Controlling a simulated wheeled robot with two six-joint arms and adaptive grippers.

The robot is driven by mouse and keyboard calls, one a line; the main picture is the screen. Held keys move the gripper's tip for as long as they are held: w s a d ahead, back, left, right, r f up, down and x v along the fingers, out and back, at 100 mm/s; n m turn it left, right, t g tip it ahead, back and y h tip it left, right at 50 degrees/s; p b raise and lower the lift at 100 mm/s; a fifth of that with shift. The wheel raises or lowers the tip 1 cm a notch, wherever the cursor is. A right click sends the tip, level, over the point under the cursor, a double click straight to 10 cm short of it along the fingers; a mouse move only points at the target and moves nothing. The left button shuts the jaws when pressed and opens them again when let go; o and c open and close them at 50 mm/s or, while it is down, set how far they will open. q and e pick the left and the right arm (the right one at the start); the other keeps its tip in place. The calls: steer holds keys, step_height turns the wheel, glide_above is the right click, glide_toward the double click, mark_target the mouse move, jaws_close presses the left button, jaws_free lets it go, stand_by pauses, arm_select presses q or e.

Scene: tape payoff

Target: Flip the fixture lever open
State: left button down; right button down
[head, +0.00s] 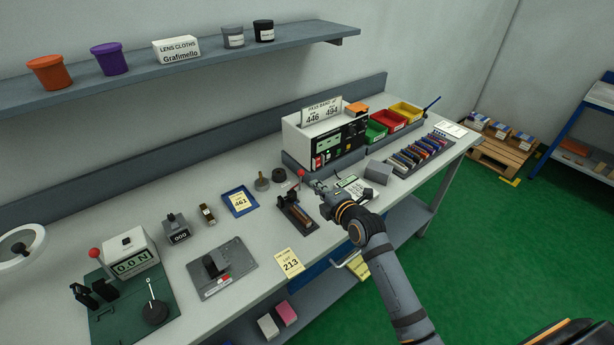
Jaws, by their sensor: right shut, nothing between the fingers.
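A small dark fixture (294,217) with a brown strip on it sits on the bench near the middle of the head view. A red ball knob (301,173) shows just behind it, beside my gripper; its stem is small and partly hidden, so I cannot tell the lever's exact angle. My right gripper (317,184) is shut and empty, its tips close to the right of the red knob. I cannot tell whether they touch it. My left gripper is not in view.
A tester (127,252) with another red-knobbed lever (94,254) stands at the left. A grey plate device (222,268), a blue tray (240,201) and a 213 card (290,262) lie nearby. A white machine (325,135) and coloured bins (391,120) stand behind and right.

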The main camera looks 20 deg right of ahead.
mark_target(302, 174)
steer(key=p+x, duration=0.1)
steer(key=x, duration=0.4)
steer(key=shift+w+a, duration=0.1)
steer(key=shift+w, duration=0.3)
steer(key=shift+w+a+f, duration=0.1)
steer(key=shift+w+f, duration=0.1)
steer(key=shift+w, duration=0.2)
steer(key=shift+r+p, duration=0.1)
steer(key=shift+p, duration=0.25)
